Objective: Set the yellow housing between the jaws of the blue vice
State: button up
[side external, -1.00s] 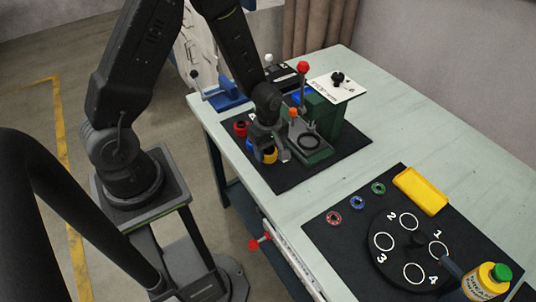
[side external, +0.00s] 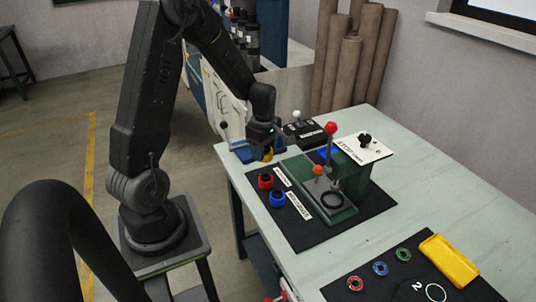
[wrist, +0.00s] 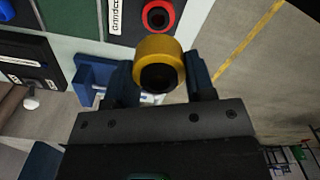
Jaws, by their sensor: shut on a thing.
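The yellow housing (side external: 268,155) is a short ring-shaped part. My gripper (side external: 265,149) is shut on it and holds it near the blue vice (side external: 240,151) at the table's far left corner. In the wrist view the housing (wrist: 160,48) sits between the two fingers, with its dark bore facing the camera. The blue vice (wrist: 88,76) shows beyond the left finger and is partly hidden by the gripper. In the side view my gripper covers part of the vice, so I cannot tell the housing's exact height over the jaws.
A red housing (side external: 265,181) and a blue housing (side external: 277,199) stand on the black mat (side external: 306,236). A green press (side external: 345,213) with a red-knobbed lever stands beside them. A black box (side external: 303,132) is right of the vice. A yellow tray (side external: 449,261) lies farther right.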

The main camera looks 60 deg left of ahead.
jog(key=w+a+n, duration=0.4)
jog(key=a+n, duration=0.2)
jog(key=a, duration=0.2)
jog(key=w+a+n, duration=0.5)
jog(key=a+n, duration=0.1)
jog(key=a, duration=0.1)
jog(key=shift+n, duration=0.5)
jog(key=f, duration=1)
jog(key=shift+s+a, duration=0.15)
jog(key=shift+a, duration=0.1)
jog(key=shift+f, duration=0.1)
jog(key=o, duration=0.9)
jog(key=shift+o, duration=0.2)
